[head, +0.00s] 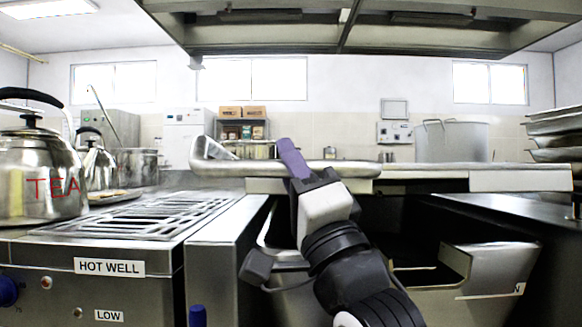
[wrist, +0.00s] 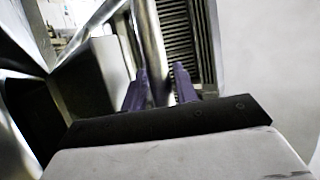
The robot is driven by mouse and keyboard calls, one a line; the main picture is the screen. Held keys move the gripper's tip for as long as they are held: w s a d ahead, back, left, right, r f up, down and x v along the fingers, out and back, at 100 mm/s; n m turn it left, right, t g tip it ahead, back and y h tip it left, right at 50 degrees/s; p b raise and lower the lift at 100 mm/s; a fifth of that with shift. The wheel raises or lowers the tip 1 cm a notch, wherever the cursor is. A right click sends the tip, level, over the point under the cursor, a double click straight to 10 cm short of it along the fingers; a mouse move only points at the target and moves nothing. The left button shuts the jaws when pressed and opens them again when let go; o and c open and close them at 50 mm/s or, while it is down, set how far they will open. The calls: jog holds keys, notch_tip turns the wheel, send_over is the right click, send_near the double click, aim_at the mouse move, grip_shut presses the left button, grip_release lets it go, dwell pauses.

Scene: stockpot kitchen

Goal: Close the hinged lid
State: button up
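A metal tubular bar (head: 235,168), which looks like the lid's handle, runs level in front of a pale flat edge (head: 520,180) that may be the lid, seen nearly edge-on. My gripper (head: 290,148) is at this bar, with a purple finger crossing it. In the wrist view, the bar (wrist: 149,35) runs down between the two purple fingers of my gripper (wrist: 159,82). The fingers are apart. The bar lies close to the left finger, with a gap before the right one. Whether either finger touches it is unclear. The lid's hinge cannot be made out.
The hot well counter (head: 160,215) with a slotted top stands at left, with a TEA kettle (head: 40,175) on it. A dark open space and a pale bin (head: 490,270) are below the bar. Stacked trays (head: 555,130) stand at right. A hood (head: 340,30) hangs above.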

jog(key=shift+o, duration=1.2)
jog(key=shift+s, duration=0.2)
jog(key=shift+s+d+f, duration=0.2)
jog(key=shift+f, duration=0.05)
jog(key=p+v, duration=0.1)
jog(key=v, duration=0.3)
jog(key=shift+s+d, duration=0.2)
jog(key=shift+s, duration=0.1)
jog(key=o, duration=0.7)
jog(key=s+d+p, duration=0.2)
jog(key=s, duration=0.1)
jog(key=shift+s+d+r, duration=0.1)
jog(key=shift+s+d, duration=0.05)
jog(key=shift+s, duration=0.2)
jog(key=s+d, duration=0.1)
jog(key=s+d+b, duration=0.1)
jog(key=s, duration=0.1)
jog(key=s+d, duration=0.1)
jog(key=s, duration=0.1)
jog(key=shift+s+d+f+b, duration=0.1)
jog(key=shift+d+f+b, duration=0.05)
jog(key=shift+f+b, duration=0.15)
jog(key=c, duration=0.7)
jog(key=shift+s+d+r, duration=0.1)
jog(key=shift+s+d, duration=0.1)
jog(key=shift+s, duration=0.15)
jog(key=shift+w, duration=0.1)
